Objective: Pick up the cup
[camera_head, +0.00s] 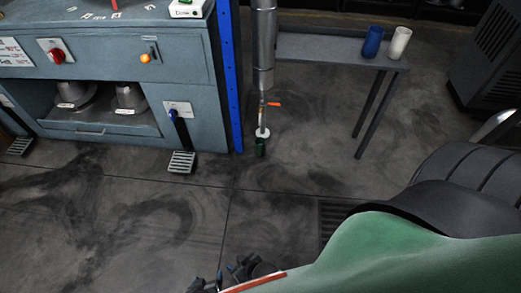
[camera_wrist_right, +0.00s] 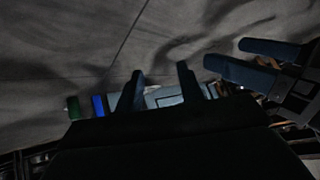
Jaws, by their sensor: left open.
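Three cup-like things show in the head view. A green cup (camera_head: 260,147) sits low under a vertical pipe and valve. A blue cup (camera_head: 373,41) and a white cup (camera_head: 400,42) stand upright side by side on a grey shelf. A small green shape (camera_wrist_right: 73,107), likely the green cup, also shows in the right wrist view. My right gripper (camera_wrist_right: 160,70) is open with nothing between its fingers. My left gripper (camera_wrist_right: 224,52) is open and looks empty. Dark gripper parts show at the head view's bottom edge, well short of every cup; which gripper is unclear.
The metal pipe (camera_head: 263,45) has an orange valve handle (camera_head: 274,104). A blue post (camera_head: 230,75) stands left of it, beside the blue-grey press (camera_head: 185,70). The grey shelf (camera_head: 320,47) has dark legs. Pedals sit on the floor. Open floor lies in front.

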